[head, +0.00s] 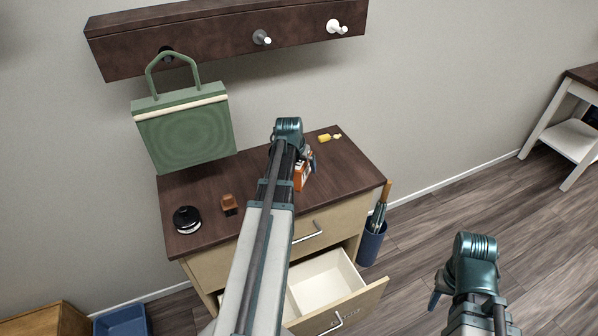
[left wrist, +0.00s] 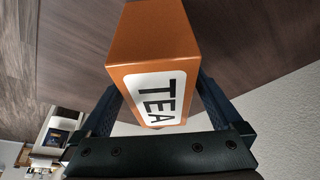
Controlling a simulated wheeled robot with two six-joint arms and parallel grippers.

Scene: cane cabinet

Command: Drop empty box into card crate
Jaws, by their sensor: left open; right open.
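An orange box (head: 301,176) stands on the dark cabinet top, partly hidden by my left arm. In the left wrist view the box (left wrist: 155,42) shows a white label reading TEA. My left gripper (head: 309,158) is open, with one finger on each side of the box; I cannot tell whether they touch it. My right gripper (head: 437,297) is open and empty, over the floor at the lower right. A tan crate-like thing (head: 48,322) shows at the bottom left corner, cut off by the frame; I cannot tell whether it is the card crate.
The cabinet (head: 190,238) has its lower drawer (head: 335,277) pulled out. A black round thing (head: 187,219), a brown item (head: 229,205) and yellow pieces (head: 325,138) lie on top. A green bag (head: 187,135) hangs above. A blue bin (head: 122,321) and blue holder (head: 371,243) stand beside the cabinet.

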